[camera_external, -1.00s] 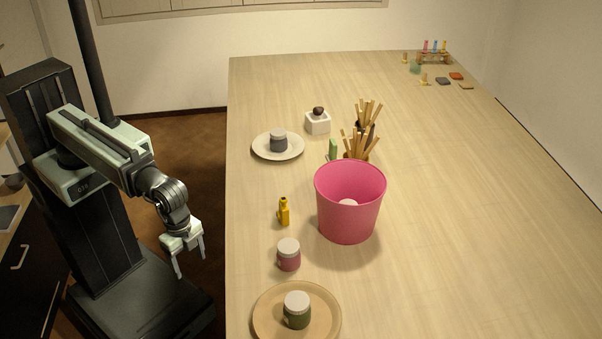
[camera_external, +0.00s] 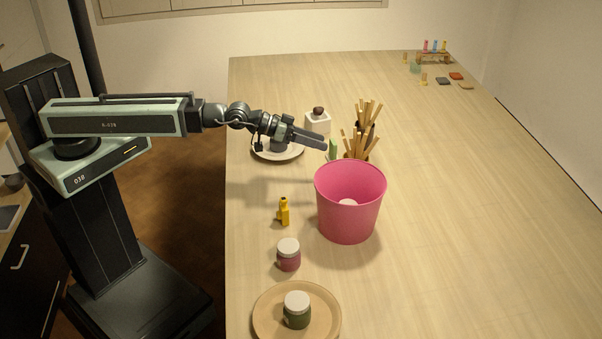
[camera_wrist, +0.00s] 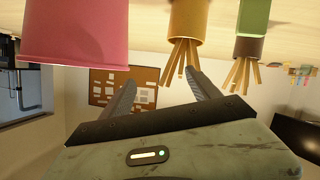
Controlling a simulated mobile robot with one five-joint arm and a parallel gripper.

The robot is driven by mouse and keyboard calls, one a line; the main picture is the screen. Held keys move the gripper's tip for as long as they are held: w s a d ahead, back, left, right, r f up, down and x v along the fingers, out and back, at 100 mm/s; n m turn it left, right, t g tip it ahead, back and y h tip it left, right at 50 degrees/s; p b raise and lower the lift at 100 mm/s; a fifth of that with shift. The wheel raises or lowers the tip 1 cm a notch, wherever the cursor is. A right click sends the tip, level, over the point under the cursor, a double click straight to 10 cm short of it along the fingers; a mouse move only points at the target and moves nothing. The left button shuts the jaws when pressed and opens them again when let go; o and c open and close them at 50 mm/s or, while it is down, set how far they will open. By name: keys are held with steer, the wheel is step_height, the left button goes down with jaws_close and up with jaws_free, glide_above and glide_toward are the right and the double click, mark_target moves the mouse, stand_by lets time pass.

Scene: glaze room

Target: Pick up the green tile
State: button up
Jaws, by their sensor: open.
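The green tile (camera_external: 333,148) stands upright on the table beside the brush pots, just past my gripper's tips in the outside view. In the wrist view, which is upside down, the green tile (camera_wrist: 253,16) is at the upper right, in front of a dark brush pot. My gripper (camera_external: 320,141) is stretched out level over the table, above the plate. Its two fingers (camera_wrist: 160,80) are spread in the wrist view with nothing between them. The tile is off to the right of the fingers there, not between them.
A pink bucket (camera_external: 350,215) stands close in front of the tile; two brush pots with brushes (camera_external: 360,140) stand close behind it. A white plate (camera_external: 272,156) lies under my gripper. A yellow bottle (camera_external: 284,212) and pink jar (camera_external: 288,256) stand nearer.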

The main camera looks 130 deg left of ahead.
mark_target(331, 143)
steer(key=s+a+f+g+y+b, duration=0.1)
steer(key=s+a+f, duration=0.2)
steer(key=s+a+f+g+b, duration=0.1)
steer(key=s+a+f+b, duration=0.1)
steer(key=a+f, duration=0.1)
steer(key=s+a+f+g+y+b, duration=0.1)
steer(key=s+a+f+b, duration=0.1)
steer(key=s+a+f, duration=0.1)
steer(key=shift+s+a+m+y, duration=0.3)
steer(key=shift+a+m, duration=0.1)
steer(key=shift+a, duration=0.3)
steer(key=shift+s+a, duration=0.1)
steer(key=shift+a, duration=0.05)
steer(key=b+x, duration=0.3)
steer(key=x, duration=0.5)
steer(key=shift+d+r, duration=0.15)
steer(key=shift+d, duration=0.05)
jaws_close()
step_height(331, 143, up, 10)
steer(key=p, duration=1)
steer(key=shift+r, duration=0.15)
